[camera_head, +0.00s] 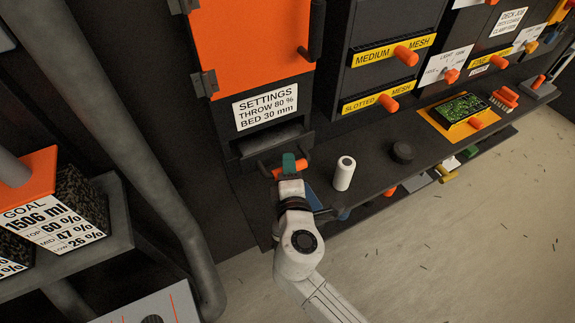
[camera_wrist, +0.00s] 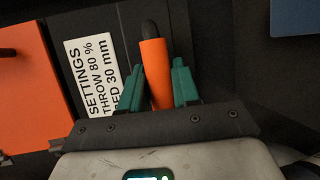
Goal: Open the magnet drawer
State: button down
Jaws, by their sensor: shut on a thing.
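An orange bar handle (camera_head: 303,164) is below the orange door and its settings plate in the head view. My gripper (camera_head: 289,162), with green fingers, is at this handle and covers its middle. In the wrist view the orange handle (camera_wrist: 155,70), with a dark rounded end, lies between my two green fingertips (camera_wrist: 158,88). My gripper is shut on it. The dark drawer front (camera_head: 262,158) behind the handle is mostly hidden by shadow and my gripper. I see no readable magnet label, and how far the drawer is out cannot be told.
A white cylinder (camera_head: 344,173) stands on the dark bench right of my gripper, with a black round knob or puck (camera_head: 402,151) farther right. Mesh drawers with orange knobs (camera_head: 388,103) are above. A grey pipe (camera_head: 130,150) and a goal-labelled bin (camera_head: 62,232) are at left.

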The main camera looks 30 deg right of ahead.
jog(key=s, duration=0.7)
jog(key=shift+s+b, duration=0.25)
jog(key=shift+b, duration=0.15)
jog(key=c, duration=0.9)
grip_release()
jog(key=shift+w, duration=0.1)
jog(key=shift+a, duration=0.1)
jog(key=b+v, duration=0.2)
jog(key=v, duration=0.8)
jog(key=shift+s, duration=0.35)
jog(key=shift+a+r, duration=0.1)
